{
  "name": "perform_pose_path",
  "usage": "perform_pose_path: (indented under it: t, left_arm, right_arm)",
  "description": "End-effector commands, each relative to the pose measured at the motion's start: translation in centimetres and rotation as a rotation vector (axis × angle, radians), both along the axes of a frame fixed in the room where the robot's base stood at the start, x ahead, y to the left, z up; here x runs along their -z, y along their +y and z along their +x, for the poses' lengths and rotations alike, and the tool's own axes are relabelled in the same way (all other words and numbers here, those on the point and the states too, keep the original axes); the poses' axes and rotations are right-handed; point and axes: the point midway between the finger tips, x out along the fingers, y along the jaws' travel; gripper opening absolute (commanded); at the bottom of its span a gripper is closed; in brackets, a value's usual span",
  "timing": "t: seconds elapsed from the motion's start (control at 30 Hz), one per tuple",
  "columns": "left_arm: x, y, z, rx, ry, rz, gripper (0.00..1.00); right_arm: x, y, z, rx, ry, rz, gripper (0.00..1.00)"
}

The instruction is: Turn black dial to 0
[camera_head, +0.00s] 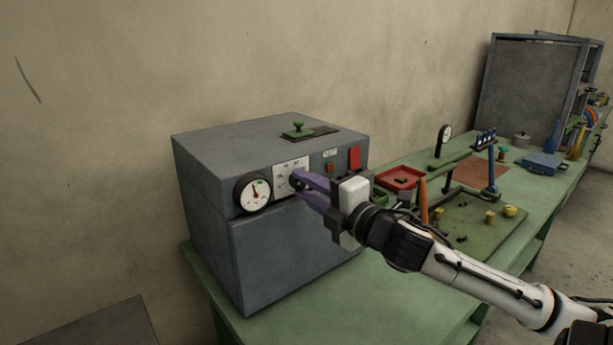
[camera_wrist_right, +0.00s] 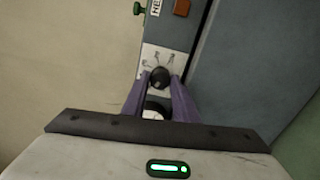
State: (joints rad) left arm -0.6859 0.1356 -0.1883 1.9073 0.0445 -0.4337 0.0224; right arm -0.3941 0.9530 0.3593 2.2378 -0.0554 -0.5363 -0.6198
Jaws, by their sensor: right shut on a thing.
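The black dial (camera_wrist_right: 160,77) sits on a white marked plate on the front of a grey box-shaped machine. In the head view the white plate (camera_head: 281,176) shows beside my gripper, and the dial is mostly hidden behind the fingers. My right gripper (camera_head: 299,180) reaches the dial from the right with its purple fingers. In the right wrist view the two fingers (camera_wrist_right: 160,85) stand on either side of the dial and are shut on it. I cannot read which mark the dial points to. My left gripper is not in view.
A round white gauge (camera_head: 252,193) sits left of the dial on the grey machine (camera_head: 270,258). A red switch (camera_head: 355,157) is at its upper right. The green bench (camera_head: 385,290) holds a red tray (camera_head: 400,176), an orange upright tool (camera_head: 423,200) and several small parts.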

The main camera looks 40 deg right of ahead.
Motion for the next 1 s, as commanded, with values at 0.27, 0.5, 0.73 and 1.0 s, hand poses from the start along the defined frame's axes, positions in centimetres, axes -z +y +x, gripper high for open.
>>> perform_pose_path:
  t: [0.27,0.5,0.73,1.0]
  left_arm:
    - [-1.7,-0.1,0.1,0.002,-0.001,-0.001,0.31]
    - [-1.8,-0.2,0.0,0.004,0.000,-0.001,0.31]
    - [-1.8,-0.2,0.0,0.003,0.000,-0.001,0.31]
    - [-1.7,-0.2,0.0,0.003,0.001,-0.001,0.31]
  right_arm:
    - [0.0,0.1,0.0,-0.004,0.032,-0.264,0.04]
    - [0.2,0.1,0.0,-0.004,0.054,-0.477,0.04]
    - [0.2,0.0,0.0,-0.003,0.072,-0.639,0.04]
    - [0.2,0.0,0.0,-0.001,0.084,-0.748,0.04]
